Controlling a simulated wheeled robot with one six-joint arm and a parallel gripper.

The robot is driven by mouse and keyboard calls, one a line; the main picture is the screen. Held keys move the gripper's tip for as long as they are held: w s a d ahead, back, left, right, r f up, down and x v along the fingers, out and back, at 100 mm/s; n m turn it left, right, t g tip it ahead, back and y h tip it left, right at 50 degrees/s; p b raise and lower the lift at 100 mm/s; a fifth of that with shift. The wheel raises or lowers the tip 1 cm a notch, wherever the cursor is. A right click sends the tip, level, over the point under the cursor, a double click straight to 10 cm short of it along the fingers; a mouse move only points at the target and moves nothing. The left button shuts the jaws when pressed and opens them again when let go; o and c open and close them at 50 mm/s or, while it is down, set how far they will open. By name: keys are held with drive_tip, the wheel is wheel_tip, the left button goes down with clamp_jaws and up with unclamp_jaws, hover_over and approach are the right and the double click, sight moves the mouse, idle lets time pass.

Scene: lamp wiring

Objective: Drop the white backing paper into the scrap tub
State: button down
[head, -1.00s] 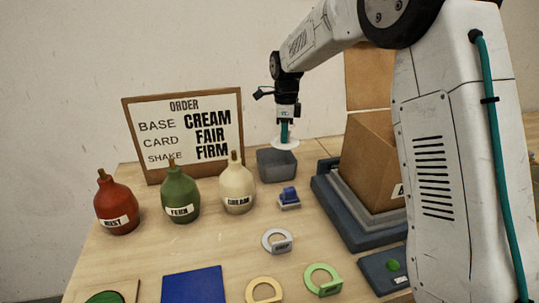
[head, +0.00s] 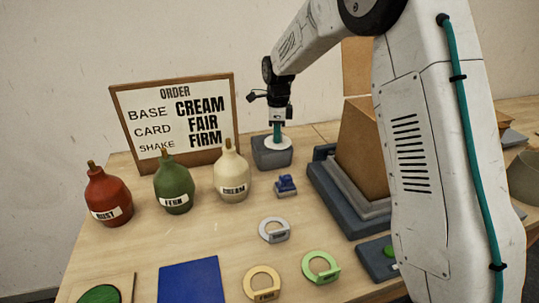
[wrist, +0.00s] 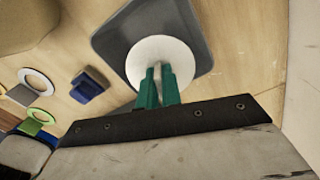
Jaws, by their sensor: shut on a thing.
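The white backing paper (head: 279,144) is a round disc held level in my gripper (head: 277,138). The paper also shows in the wrist view (wrist: 158,52), with the green fingers (wrist: 157,88) shut on it near its middle. The scrap tub (head: 272,160) is a small dark grey open box behind the cream bottle. The paper is directly over the tub's opening, close to its rim, and hides most of the inside. In the wrist view the tub's grey wall (wrist: 112,32) shows around the paper.
A cream bottle (head: 231,178) stands just left of the tub, with green (head: 173,190) and red (head: 106,200) bottles beyond. A small blue item (head: 286,185) lies in front. A brown box (head: 358,150) on a grey-blue base is to the right. The order board (head: 176,118) stands behind.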

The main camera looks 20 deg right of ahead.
drive_tip(key=c, duration=1.5)
unclamp_jaws()
drive_tip(key=shift+r, duration=0.1)
wheel_tip(320, 180, up, 8)
drive_tip(key=shift+f, duration=0.15)
